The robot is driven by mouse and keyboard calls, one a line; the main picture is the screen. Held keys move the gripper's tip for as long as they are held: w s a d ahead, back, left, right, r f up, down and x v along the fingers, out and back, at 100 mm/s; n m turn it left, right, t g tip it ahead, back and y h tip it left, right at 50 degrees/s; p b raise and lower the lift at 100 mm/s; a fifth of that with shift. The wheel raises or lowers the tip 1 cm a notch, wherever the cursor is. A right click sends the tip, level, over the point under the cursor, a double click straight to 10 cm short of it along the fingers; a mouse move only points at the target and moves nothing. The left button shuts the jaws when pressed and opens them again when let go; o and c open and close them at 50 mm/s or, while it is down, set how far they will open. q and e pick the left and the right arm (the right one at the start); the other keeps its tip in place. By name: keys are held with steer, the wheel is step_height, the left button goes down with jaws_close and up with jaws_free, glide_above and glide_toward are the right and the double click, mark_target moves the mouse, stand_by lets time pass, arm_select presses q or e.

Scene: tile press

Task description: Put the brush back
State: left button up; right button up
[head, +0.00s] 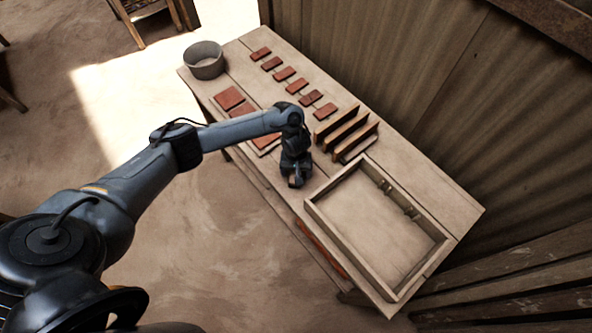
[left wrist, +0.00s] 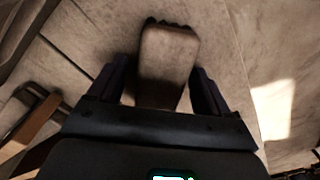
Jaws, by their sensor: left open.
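My left gripper (head: 296,180) is over the front edge of the table, just left of the wooden tray, pointing down. In the left wrist view its two fingers (left wrist: 160,72) stand apart, one on each side of the brush (left wrist: 168,55). The brush is a brown wooden block with dark bristles at its far end. Gaps show beside it, so it does not look gripped. In the head view the brush is hidden by my gripper. My right gripper is not in view.
The shallow wooden tray (head: 312,207) is empty. Upright wooden slats (head: 345,122) stand behind my gripper. Several small red tiles (head: 284,74) lie in a row, with larger red tiles (head: 229,98) nearer the front. A grey bowl (head: 205,62) stands at the far left corner.

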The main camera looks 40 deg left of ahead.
arm_select(q)
step_height(320, 180, up, 10)
steer(key=p, duration=0.4)
steer(key=shift+r, duration=0.25)
steer(key=shift+r+p, duration=0.65)
steer(key=shift+r, duration=0.25)
